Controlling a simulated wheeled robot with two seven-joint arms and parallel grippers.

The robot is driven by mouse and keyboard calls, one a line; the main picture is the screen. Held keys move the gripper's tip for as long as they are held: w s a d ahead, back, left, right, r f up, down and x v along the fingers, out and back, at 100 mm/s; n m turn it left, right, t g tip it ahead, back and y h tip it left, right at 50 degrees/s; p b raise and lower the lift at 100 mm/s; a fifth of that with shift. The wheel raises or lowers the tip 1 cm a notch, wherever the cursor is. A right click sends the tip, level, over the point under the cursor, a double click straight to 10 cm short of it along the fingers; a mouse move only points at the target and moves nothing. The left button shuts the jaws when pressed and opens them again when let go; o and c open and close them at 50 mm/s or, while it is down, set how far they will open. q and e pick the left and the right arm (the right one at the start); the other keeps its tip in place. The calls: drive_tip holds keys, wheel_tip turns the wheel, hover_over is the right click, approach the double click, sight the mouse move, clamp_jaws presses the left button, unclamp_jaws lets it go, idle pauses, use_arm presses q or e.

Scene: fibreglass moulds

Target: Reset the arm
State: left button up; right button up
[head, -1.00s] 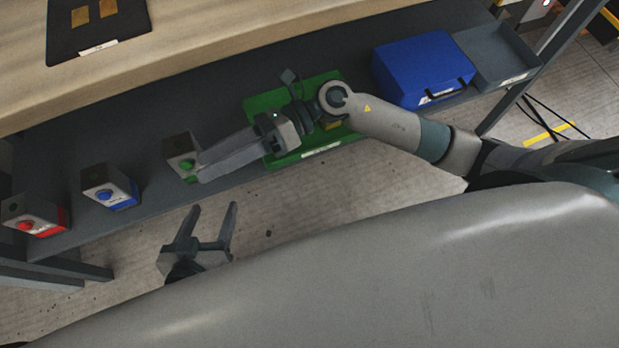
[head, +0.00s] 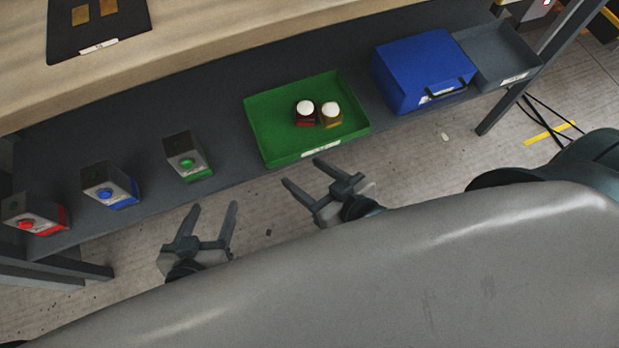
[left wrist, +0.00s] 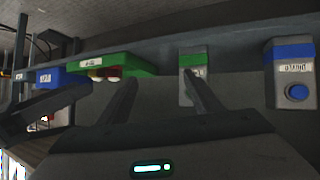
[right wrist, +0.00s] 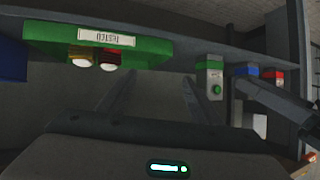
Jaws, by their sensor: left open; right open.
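My right gripper (head: 303,176) is open and empty, in front of the shelf, just below the green tray (head: 262,142) in the head view. My left gripper (head: 208,220) is open and empty, further left and over the floor. Both grippers are apart from everything on the shelf. The right wrist view shows its open fingers (right wrist: 150,90) with the green tray beyond. The left wrist view shows its open fingers (left wrist: 160,88) facing the green-button box (left wrist: 190,62).
The green tray holds a red jar (head: 304,119) and a yellow jar (head: 330,121), both white-topped. Boxes with green (head: 187,156), blue (head: 108,184) and red (head: 34,212) buttons stand left. A blue case (head: 422,68) and grey tray (head: 497,57) stand right. The wooden worktop (head: 200,50) overhangs behind.

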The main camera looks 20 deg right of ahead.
drive_tip(key=shift+s+f+g, duration=0.3)
drive_tip(key=shift+s+f, duration=0.05)
drive_tip(key=shift+s, duration=0.2)
use_arm(q)
drive_tip(key=shift+f, duration=0.1)
use_arm(e)
drive_tip(key=shift+w, duration=0.1)
use_arm(q)
drive_tip(key=s+a+f+g+y+p, duration=0.1)
drive_tip(key=s+a+f+g+p, duration=0.1)
drive_tip(key=f+p, duration=0.7)
drive_tip(key=s+a+f+g+y+p, duration=0.2)
drive_tip(key=s+a+f+p, duration=0.3)
drive_tip(key=f+p, duration=0.5)
drive_tip(key=shift+a+f+g, duration=0.55)
drive_tip(key=shift+f+g, duration=0.25)
drive_tip(key=shift+f, duration=0.3)
use_arm(e)
drive_tip(key=s+d+f+g+h, duration=0.1)
drive_tip(key=s+d+f+g, duration=0.1)
drive_tip(key=f, duration=0.8)
drive_tip(key=s+d+f+g+h, duration=0.2)
drive_tip(key=s+d+f, duration=0.3)
drive_tip(key=f, duration=0.6)
drive_tip(key=shift+d+f+m+g, duration=0.2)
drive_tip(key=shift+d+m+g, duration=0.2)
drive_tip(key=shift+d+g, duration=0.25)
drive_tip(key=shift+a, duration=0.1)
